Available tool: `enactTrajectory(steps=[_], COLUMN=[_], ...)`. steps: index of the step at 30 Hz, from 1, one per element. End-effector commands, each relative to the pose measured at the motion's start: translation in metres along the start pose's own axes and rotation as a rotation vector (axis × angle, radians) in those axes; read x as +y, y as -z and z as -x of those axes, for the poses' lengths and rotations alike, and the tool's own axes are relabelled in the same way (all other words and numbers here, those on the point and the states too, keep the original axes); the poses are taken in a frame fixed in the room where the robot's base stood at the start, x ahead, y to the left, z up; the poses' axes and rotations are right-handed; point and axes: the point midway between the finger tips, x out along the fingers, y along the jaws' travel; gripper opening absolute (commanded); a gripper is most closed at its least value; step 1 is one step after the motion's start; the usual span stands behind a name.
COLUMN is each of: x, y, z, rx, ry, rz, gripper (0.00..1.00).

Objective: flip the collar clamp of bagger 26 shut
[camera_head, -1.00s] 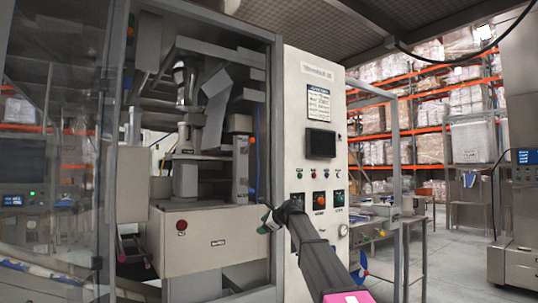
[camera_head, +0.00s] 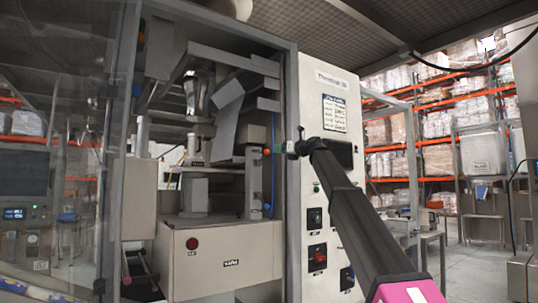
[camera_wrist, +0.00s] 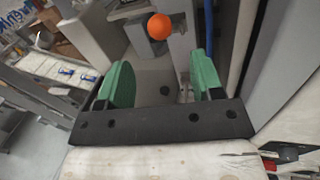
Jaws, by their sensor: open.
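The bagger (camera_head: 327,75) is a white cabinet with a partly legible nameplate and an open bay on its left. An orange ball knob (camera_head: 266,152), apparently the end of the collar clamp's handle, shows at the bay's right side. The knob is also at the top of the wrist view (camera_wrist: 159,27), beyond my fingertips. The rest of the clamp is hard to make out. My gripper (camera_head: 291,147) is at the bay's right post, just right of the knob. In the wrist view its green fingers (camera_wrist: 162,80) are apart with nothing between them.
A clear door panel (camera_head: 70,130) stands at the left. A grey box (camera_head: 215,250) with a red button fills the lower bay. The bay's right post (camera_head: 290,220) and control panel, with screen and switches, are close to my arm. Open floor lies at right.

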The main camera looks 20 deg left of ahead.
Motion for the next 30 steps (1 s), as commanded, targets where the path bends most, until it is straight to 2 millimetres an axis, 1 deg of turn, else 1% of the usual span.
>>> enactTrajectory(steps=[1, 5, 12, 15, 20, 27, 28, 29, 30], x=[0.000, -0.001, -0.002, -0.002, -0.001, 0.000, 0.000, 0.000, 0.000], y=[-0.001, -0.001, 0.000, -0.001, 0.000, 0.001, 0.001, 0.001, 0.001], z=[-0.008, -0.027, -0.070, -0.084, -0.096, -0.097, -0.097, -0.097, -0.097], rx=[0.001, 0.001, 0.002, 0.001, 0.001, 0.001, 0.001, 0.001, 0.001], ry=[-0.001, -0.001, 0.000, 0.001, 0.000, 0.001, 0.001, 0.001, 0.001], rz=[0.000, 0.001, 0.002, 0.002, 0.003, 0.003, 0.003, 0.003, 0.003], gripper=[0.60, 0.60, 0.60, 0.60, 0.60, 0.60, 0.57, 0.47, 0.34])
